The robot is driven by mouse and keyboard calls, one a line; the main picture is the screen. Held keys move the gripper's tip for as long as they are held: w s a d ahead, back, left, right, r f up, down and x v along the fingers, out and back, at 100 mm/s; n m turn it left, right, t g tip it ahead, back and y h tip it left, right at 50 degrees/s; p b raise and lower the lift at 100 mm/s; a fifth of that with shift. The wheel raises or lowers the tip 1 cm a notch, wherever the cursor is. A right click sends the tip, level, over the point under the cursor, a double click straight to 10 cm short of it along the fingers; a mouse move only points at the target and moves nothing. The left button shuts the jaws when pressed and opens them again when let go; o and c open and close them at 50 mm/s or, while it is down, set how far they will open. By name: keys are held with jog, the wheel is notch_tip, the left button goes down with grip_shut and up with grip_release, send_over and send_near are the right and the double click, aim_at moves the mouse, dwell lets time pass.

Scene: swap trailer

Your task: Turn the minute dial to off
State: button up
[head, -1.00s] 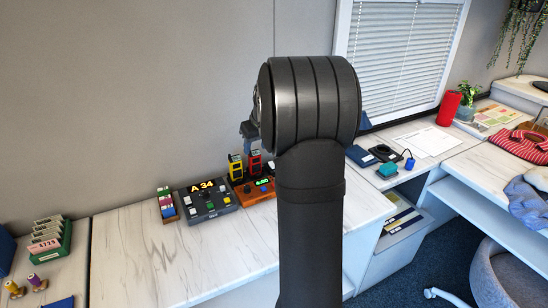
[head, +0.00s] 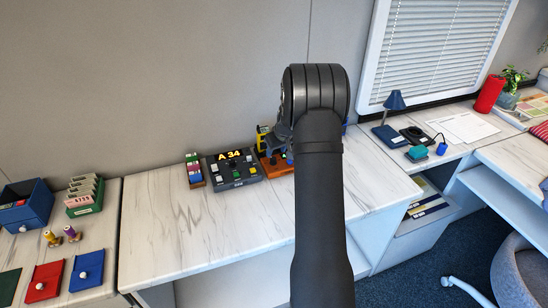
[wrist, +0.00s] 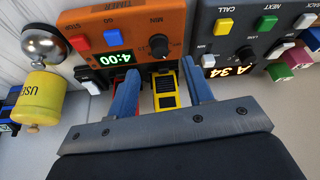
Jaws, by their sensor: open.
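The orange timer box (wrist: 130,40) shows upside down at the top of the wrist view. Its black minute dial (wrist: 159,46), marked MIN, sits right of a lit 4:00 display (wrist: 115,61). A red and a blue button are on its left. The dial's exact setting is too small to read. My gripper (wrist: 157,76) is open, with its two blue fingers pointing toward the timer's edge and nothing held. The dial lies beyond the fingertips, roughly between them in the picture. In the head view, my arm hides much of the timer (head: 278,167).
A dark call panel (wrist: 235,40) reading A 34 stands beside the timer. A yellow block (wrist: 165,90) shows between the fingers. A silver bell (wrist: 43,43) and a yellow stamp-like item (wrist: 40,95) are at the left. The marble counter (head: 155,225) has free room left of the panel.

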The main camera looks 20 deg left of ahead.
aim_at(273, 158)
jog(key=shift+x, duration=2.7)
jog(key=shift+c, duration=0.2)
jog(key=c, duration=1)
